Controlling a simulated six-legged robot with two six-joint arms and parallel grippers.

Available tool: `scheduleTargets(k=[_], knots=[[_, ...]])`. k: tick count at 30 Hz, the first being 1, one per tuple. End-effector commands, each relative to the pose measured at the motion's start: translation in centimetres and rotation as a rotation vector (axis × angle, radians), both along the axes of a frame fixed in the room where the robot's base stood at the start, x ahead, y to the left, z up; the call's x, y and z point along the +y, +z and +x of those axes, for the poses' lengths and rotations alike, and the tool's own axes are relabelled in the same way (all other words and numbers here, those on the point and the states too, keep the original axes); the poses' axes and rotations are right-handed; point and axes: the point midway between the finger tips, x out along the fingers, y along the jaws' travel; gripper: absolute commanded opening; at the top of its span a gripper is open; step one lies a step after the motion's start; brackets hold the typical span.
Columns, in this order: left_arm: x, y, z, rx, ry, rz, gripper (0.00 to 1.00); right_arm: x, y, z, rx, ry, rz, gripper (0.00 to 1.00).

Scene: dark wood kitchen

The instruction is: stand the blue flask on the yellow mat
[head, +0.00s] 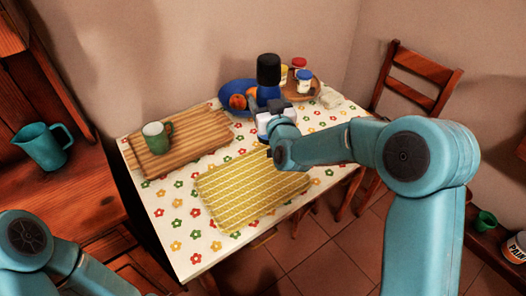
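The blue flask (267,95) has a black cap and stands upright beyond the far right part of the yellow mat (240,195) in the head view. The yellow mat lies flat and bare on the front half of the table. My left arm shows at the bottom left; its gripper is out of view.
The flowered table (180,255) also holds a wooden board (195,145) with a green mug (155,138), a blue fruit bowl (232,97) and a round tray (317,90) with jars. A teal pitcher (42,147) stands on the left counter. A chair (425,75) is behind right.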

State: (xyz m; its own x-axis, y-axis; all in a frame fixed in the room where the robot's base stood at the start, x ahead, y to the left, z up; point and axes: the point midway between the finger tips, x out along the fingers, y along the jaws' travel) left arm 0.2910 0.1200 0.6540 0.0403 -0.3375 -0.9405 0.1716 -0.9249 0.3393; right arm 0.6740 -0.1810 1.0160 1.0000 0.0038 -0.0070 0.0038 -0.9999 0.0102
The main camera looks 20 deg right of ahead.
Motion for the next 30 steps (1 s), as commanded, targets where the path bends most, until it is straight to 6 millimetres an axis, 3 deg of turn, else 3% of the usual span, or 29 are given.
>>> scheduleTargets(k=[6,10,22,30], knots=[[0.0,0.4,0.0,0.000,0.000,0.000,0.90,-0.1,-6.3,-0.1,0.001,-0.001,0.000,0.18],[0.0,0.5,0.0,0.000,0.000,0.000,0.90,-0.2,-8.9,-0.1,-0.002,-0.002,0.000,0.18],[0.0,0.7,0.0,0.000,0.000,0.000,0.90,-0.5,-13.8,0.0,-0.004,-0.002,0.000,0.18],[0.0,0.7,0.0,0.000,0.000,0.000,0.90,-0.5,-14.3,0.0,-0.006,-0.002,0.000,0.18]])
